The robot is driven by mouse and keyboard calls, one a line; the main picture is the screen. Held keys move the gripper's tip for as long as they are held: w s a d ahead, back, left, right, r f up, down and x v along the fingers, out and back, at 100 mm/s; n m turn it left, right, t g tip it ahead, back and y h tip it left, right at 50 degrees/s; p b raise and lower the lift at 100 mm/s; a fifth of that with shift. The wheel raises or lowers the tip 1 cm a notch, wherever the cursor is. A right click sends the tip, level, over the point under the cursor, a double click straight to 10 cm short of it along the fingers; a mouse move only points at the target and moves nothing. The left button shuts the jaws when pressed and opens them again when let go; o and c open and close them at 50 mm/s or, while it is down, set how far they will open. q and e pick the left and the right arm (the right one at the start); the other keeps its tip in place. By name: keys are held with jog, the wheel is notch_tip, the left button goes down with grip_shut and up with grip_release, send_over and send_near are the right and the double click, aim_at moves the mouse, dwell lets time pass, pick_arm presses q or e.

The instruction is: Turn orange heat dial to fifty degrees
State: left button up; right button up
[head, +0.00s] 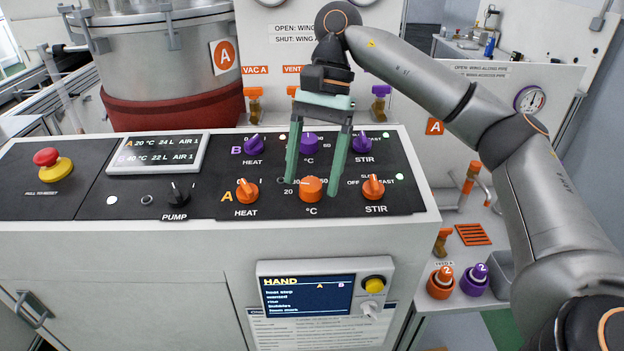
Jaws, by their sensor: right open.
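The orange heat dial (311,189), marked °C, sits in row A of the black control panel, between the orange HEAT knob (246,191) and the orange STIR knob (373,188). A "20" mark shows at its left; most of its scale is hidden. My right gripper (312,184) is open, with green fingers pointing down. One finger is to the left of the orange dial and the other to its right in the picture; I cannot tell their height above the panel. The display (158,153) reads A 20 °C. My left gripper is not in view.
Purple row B knobs, HEAT (254,144), °C (309,142) and STIR (362,145), stand behind. The black PUMP knob (179,193) and red emergency button (47,158) are at left. A steel vessel (165,65) stands behind the panel. The panel's front strip is clear.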

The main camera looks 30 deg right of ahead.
jog(key=shift+s+a+f, duration=0.1)
jog(key=shift+f, duration=0.2)
grip_shut()
dwell(0.5)
